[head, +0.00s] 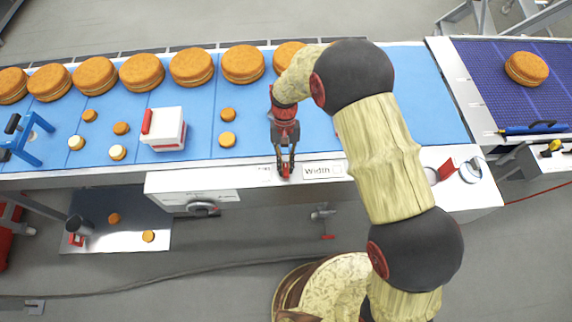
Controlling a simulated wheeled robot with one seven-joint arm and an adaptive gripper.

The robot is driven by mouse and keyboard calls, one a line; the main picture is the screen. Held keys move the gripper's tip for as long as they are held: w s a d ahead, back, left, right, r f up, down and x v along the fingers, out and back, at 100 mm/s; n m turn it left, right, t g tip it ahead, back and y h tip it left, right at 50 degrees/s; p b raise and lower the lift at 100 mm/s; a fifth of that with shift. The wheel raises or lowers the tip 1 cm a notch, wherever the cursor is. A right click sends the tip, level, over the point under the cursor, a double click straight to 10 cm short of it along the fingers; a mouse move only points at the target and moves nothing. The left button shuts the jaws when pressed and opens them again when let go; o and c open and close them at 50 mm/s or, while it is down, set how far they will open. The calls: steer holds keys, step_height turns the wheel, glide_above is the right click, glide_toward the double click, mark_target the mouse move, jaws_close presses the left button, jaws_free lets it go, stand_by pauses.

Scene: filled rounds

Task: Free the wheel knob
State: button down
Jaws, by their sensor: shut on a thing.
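My gripper (286,171) points down at the front rail of the blue conveyor, just left of a label reading "Width" (317,171). Its fingers are closed around a small red part (285,171), mostly hidden between the fingertips. I cannot tell whether this part belongs to the wheel knob. A dark round knob (203,209) sits on the front of the pale housing below the rail, to the left of my gripper and apart from it. A red and silver fitting (470,170) is at the rail's right end.
Large filled rounds (142,72) line the far side of the blue belt (320,130). Small rounds, a white box with a red handle (165,129) and a blue stand (27,140) occupy its left. A purple belt (500,85) lies right. A metal tray (120,235) is low left.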

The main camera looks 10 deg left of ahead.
steer(key=shift+n, duration=0.3)
steer(key=c, duration=1.8)
jaws_free()
steer(key=shift+c, duration=0.2)
steer(key=shift+o, duration=0.4)
steer(key=v, duration=1.2)
steer(key=shift+a, duration=0.1)
